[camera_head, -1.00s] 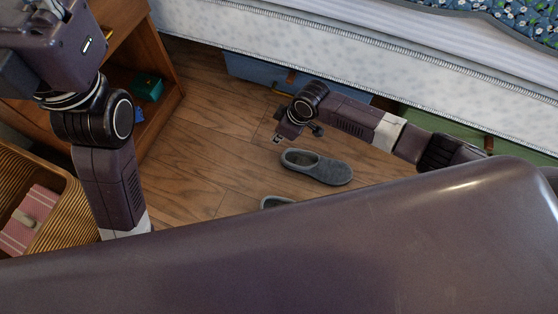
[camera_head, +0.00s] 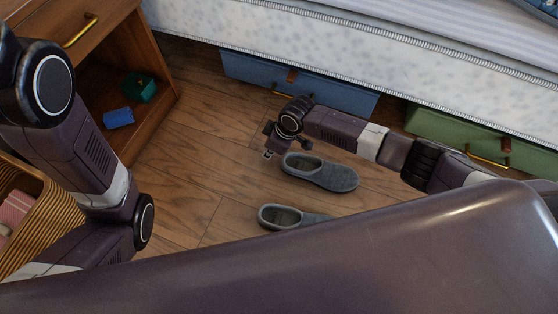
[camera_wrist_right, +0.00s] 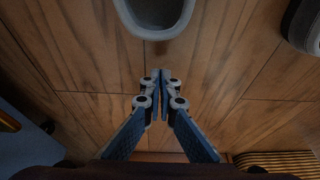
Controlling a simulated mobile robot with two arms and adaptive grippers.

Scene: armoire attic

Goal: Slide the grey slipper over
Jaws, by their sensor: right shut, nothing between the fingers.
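Two grey slippers lie on the wooden floor. The farther grey slipper (camera_head: 335,178) has its opening end near my right gripper (camera_head: 269,152); the nearer grey slipper (camera_head: 279,217) is partly hidden by my body. My right gripper is low over the floor, just left of the farther slipper's open end. In the right wrist view the fingers (camera_wrist_right: 160,78) are shut with nothing between them, and a slipper's rounded end (camera_wrist_right: 154,32) lies ahead, apart from the tips. The other slipper (camera_wrist_right: 305,25) shows at the upper right. My left arm shows at the left, but its gripper is out of view.
A blue drawer box (camera_head: 300,80) and a green one (camera_head: 455,137) sit under the bed (camera_head: 330,45). A wooden cabinet (camera_head: 150,95) with a blue item (camera_head: 118,118) and a green item (camera_head: 138,88) stands left, above a wicker basket (camera_head: 55,225). Floor left of the slippers is clear.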

